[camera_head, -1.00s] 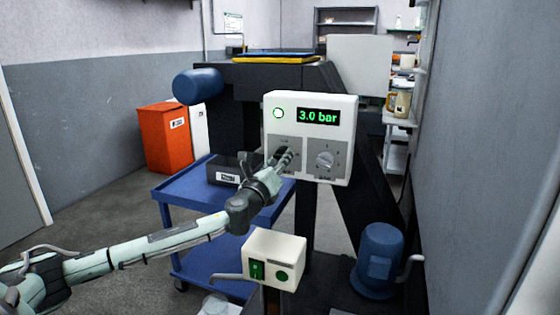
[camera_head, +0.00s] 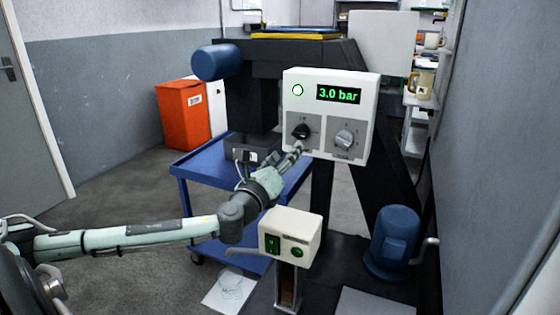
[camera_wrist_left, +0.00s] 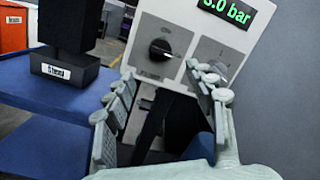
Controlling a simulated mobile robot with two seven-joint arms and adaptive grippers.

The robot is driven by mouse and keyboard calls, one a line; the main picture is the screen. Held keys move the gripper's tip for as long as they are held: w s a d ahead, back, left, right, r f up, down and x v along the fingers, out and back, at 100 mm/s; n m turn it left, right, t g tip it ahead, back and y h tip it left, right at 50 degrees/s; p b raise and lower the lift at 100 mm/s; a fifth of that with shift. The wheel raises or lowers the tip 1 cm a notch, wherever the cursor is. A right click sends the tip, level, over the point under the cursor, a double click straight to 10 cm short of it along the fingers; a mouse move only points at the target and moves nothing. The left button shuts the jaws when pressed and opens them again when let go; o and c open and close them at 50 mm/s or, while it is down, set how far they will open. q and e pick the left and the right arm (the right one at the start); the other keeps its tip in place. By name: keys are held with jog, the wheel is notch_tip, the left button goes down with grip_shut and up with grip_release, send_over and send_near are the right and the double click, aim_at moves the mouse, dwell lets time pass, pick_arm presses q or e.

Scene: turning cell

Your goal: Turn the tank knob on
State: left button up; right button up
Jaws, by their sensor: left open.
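A white control box (camera_head: 330,90) has a green display reading 3.0 bar and a round lit lamp. Below are a black knob (camera_head: 302,131) on the left and a grey knob (camera_head: 344,139) on the right. Their labels are too small to read, so I cannot tell which is the tank knob. In the left wrist view, the black knob (camera_wrist_left: 160,49) shows uncovered, with a pale mark toward its right side. My left gripper (camera_head: 272,156) is open and empty, below and left of the black knob, apart from it. Its fingers also frame the left wrist view (camera_wrist_left: 168,98).
A smaller white switch box (camera_head: 290,236) on a post stands below my left gripper. A blue cart (camera_head: 195,168) with a black bin stands behind it. A blue motor (camera_head: 393,240) is at the right, near the grey wall.

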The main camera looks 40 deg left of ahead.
pick_arm(q)
jog(key=shift+v, duration=1.4)
